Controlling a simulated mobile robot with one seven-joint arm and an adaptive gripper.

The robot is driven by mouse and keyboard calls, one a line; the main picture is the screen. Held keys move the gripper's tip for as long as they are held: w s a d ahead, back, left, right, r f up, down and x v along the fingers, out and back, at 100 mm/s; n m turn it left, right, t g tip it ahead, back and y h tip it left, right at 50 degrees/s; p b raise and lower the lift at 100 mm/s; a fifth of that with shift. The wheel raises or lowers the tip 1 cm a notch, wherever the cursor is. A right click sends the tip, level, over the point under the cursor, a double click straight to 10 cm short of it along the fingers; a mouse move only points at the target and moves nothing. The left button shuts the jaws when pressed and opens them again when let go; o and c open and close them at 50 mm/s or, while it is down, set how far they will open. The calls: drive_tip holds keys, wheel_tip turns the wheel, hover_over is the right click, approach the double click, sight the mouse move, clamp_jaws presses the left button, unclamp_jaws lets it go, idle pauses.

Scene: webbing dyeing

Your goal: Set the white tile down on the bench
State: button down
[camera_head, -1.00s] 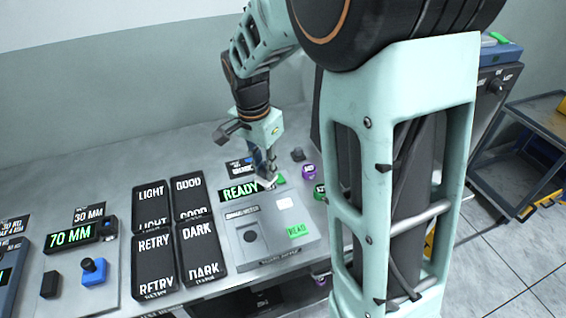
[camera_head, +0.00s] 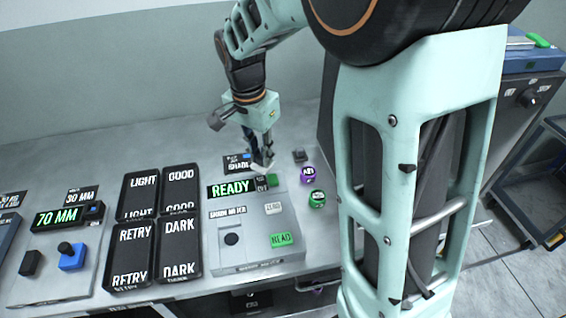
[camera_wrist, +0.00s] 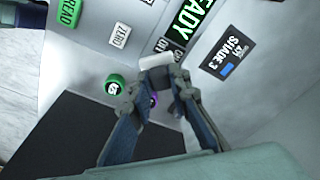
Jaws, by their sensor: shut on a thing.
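The white tile (camera_wrist: 156,61) shows as a small pale edge at the fingertips in the wrist view. My gripper (camera_wrist: 157,86) is shut on it. In the head view my gripper (camera_head: 262,164) points down behind the grey meter with the READY display (camera_head: 231,189), over or close to the bench (camera_head: 195,149). The tile is too small there to make out clearly, and I cannot tell whether it touches the bench.
A shade card (camera_head: 238,164) lies left of my gripper. A small dark block (camera_head: 299,155), a purple round item (camera_head: 308,174) and a green round item (camera_head: 317,198) stand to its right. Several labelled black trays (camera_head: 180,190) lie left of the meter. Bare bench lies behind.

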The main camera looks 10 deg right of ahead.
drive_tip(key=w+d+f, duration=0.2)
drive_tip(key=w+f, duration=0.1)
drive_tip(key=w, duration=0.1)
drive_tip(key=w+d+f+p, duration=0.1)
drive_tip(key=w+d+f, duration=0.1)
drive_tip(key=w+f, duration=0.1)
drive_tip(key=w+d+f+p, duration=0.1)
drive_tip(key=w+d+f, duration=0.1)
drive_tip(key=w, duration=0.3)
drive_tip(key=shift+d+f, duration=0.25)
drive_tip(key=shift+f, duration=0.35)
drive_tip(key=shift+w+d+f+p, duration=0.2)
drive_tip(key=shift+w+f+p, duration=0.1)
drive_tip(key=shift+f, duration=1.7)
drive_tip(key=c, duration=2.3)
unclamp_jaws()
drive_tip(key=shift+f, duration=0.15)
drive_tip(key=o, duration=0.5)
